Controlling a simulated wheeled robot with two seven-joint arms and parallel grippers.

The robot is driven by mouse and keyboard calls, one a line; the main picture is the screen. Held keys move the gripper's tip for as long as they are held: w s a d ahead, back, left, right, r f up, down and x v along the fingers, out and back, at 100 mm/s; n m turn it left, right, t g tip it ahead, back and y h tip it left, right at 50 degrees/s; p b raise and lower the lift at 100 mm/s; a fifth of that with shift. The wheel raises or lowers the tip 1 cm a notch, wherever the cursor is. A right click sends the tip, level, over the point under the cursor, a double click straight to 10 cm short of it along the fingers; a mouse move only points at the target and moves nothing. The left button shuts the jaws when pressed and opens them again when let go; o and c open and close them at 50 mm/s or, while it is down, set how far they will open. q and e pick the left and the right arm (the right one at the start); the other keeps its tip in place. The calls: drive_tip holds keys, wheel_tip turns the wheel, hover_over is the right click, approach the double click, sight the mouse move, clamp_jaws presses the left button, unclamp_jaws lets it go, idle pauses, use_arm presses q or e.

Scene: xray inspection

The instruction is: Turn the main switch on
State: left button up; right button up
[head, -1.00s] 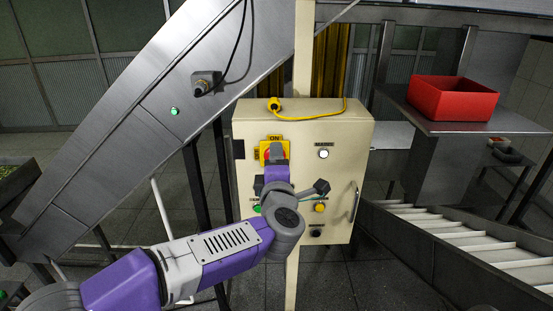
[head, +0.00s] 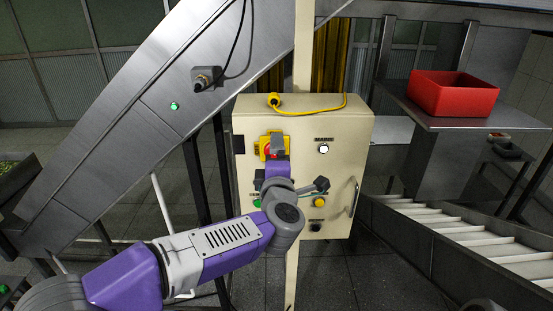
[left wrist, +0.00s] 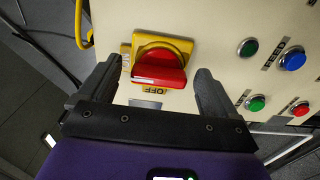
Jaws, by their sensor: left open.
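The main switch is a red rotary handle (left wrist: 158,70) on a yellow plate (left wrist: 180,45), mounted on a beige control box (head: 340,200). In the left wrist view the handle's bar runs across the picture, with an "OFF" label beside its lower edge. My left gripper (left wrist: 160,80) is open, one finger on each side of the handle, with visible gaps to both. In the head view the gripper (head: 277,143) covers much of the switch; part of the yellow plate (head: 262,144) shows beside it. My right gripper is not in view.
The box also carries a white button (head: 323,149), a yellow button (head: 319,202) and a door handle (head: 355,197). A yellow cable (head: 315,110) lies on top. A red bin (head: 453,94) stands on a shelf to the right, above a roller conveyor (head: 450,230).

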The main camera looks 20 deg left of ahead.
use_arm(q)
drive_tip(key=v, duration=0.7)
drive_tip(key=shift+s, duration=0.3)
drive_tip(key=shift+d, duration=0.15)
